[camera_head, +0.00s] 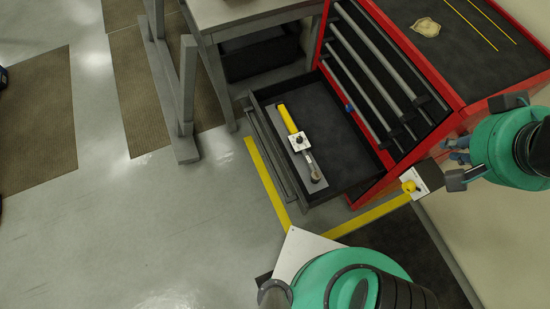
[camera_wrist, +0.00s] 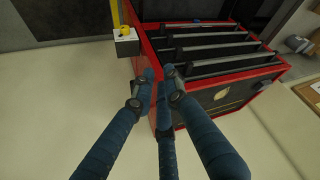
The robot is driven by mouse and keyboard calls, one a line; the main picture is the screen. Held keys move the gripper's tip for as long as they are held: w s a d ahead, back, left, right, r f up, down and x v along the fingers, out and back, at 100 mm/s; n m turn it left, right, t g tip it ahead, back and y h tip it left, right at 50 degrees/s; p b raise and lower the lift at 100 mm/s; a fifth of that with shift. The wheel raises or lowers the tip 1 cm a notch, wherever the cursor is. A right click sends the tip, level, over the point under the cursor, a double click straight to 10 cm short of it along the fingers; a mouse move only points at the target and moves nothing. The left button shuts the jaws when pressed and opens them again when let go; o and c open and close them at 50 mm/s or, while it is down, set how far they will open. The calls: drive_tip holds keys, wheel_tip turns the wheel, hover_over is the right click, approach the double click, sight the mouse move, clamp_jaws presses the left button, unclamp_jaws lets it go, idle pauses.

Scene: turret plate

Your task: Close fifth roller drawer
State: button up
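The red roller cabinet (camera_head: 455,75) has its low drawer (camera_head: 345,187) pulled well out to the left in the head view. Its grey front (camera_head: 272,158) faces left, away from the cabinet. Several other drawer fronts (camera_head: 375,62) above it are in line with the cabinet. Which one counts as fifth is not clear. My gripper (camera_head: 458,143) is at the cabinet's right side, away from the open drawer's front. In the wrist view, the blue fingers of my gripper (camera_wrist: 160,75) are close together in front of the red cabinet edge (camera_wrist: 152,45). Nothing shows between them.
A yellow-handled tool (camera_head: 287,118) lies on a plate in the drawer. A grey workbench (camera_head: 225,15) adjoins the cabinet.

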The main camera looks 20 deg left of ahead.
drive_tip(key=shift+w+a+f+n, duration=0.3)
drive_tip(key=shift+w+n, duration=0.1)
drive_tip(key=shift+w, duration=0.1)
clamp_jaws()
drive_tip(key=w+a+f+n+g+h, duration=0.1)
drive_tip(key=w+a+f+n, duration=0.25)
drive_tip(key=a+f, duration=0.35)
drive_tip(key=w+a+f+n+g+h, duration=0.25)
drive_tip(key=a+f+n, duration=0.3)
drive_tip(key=a, duration=0.35)
drive_tip(key=w+a+f+n, duration=0.3)
drive_tip(key=w+a+f, duration=0.1)
drive_tip(key=a+f, duration=0.3)
drive_tip(key=s+a+f+n+t+h, duration=0.1)
drive_tip(key=s+a+f+n, duration=0.3)
drive_tip(key=f, duration=0.6)
drive_tip(key=s+a+f+n+t+h+p, duration=0.1)
drive_tip(key=s+a+f+n+t, duration=0.1)
drive_tip(key=s+a+f+n, duration=0.3)
drive_tip(key=s+a+f+n+t+h, duration=0.1)
drive_tip(key=s+a+f+n, duration=0.4)
drive_tip(key=f, duration=1)
drive_tip(key=s+a, duration=0.2)
drive_tip(key=a, duration=0.2)
drive_tip(key=shift+a+t, duration=0.25)
drive_tip(key=shift+t, duration=0.1)
drive_tip(key=shift+w+d+f, duration=0.1)
drive_tip(key=shift+w+f, duration=0.05)
drive_tip(key=shift+f, duration=0.05)
